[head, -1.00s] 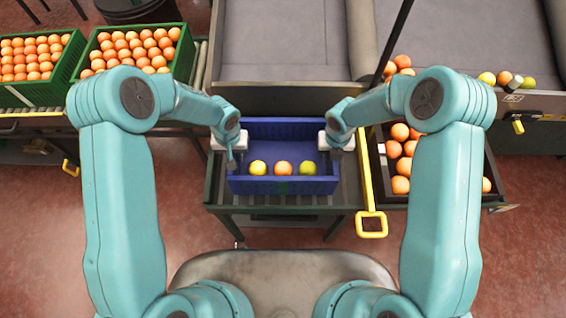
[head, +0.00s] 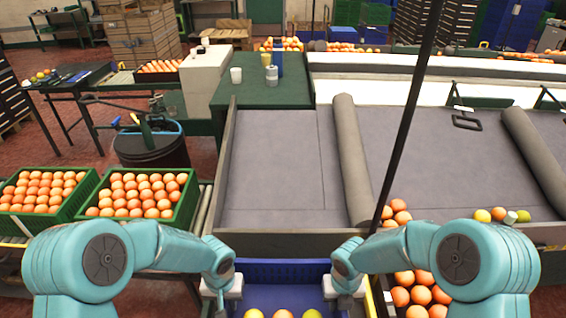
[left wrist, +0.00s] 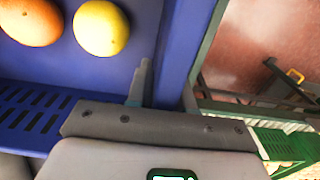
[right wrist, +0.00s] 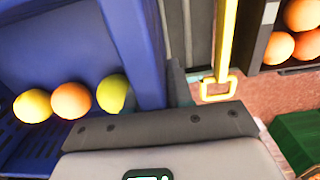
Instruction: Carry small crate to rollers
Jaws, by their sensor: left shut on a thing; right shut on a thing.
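The small blue crate (head: 285,271) is at the bottom centre of the head view, partly cut off by the frame. It holds three fruits in a row: one yellow, one orange and one greenish-yellow. My left gripper (head: 226,293) is shut on its left wall, which also shows in the left wrist view (left wrist: 178,45). My right gripper (head: 342,291) is shut on its right wall, seen in the right wrist view (right wrist: 135,45). The rollers (head: 206,195) show at the left, beside green crates. The crate's underside is hidden.
Two green crates of oranges (head: 183,213) stand on the rollers at left. A grey padded tray (head: 275,170) lies beyond the blue crate. A dark bin of oranges (right wrist: 262,35) and a yellow handle (right wrist: 226,60) are close on the right. A dark pole (head: 412,105) rises at right.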

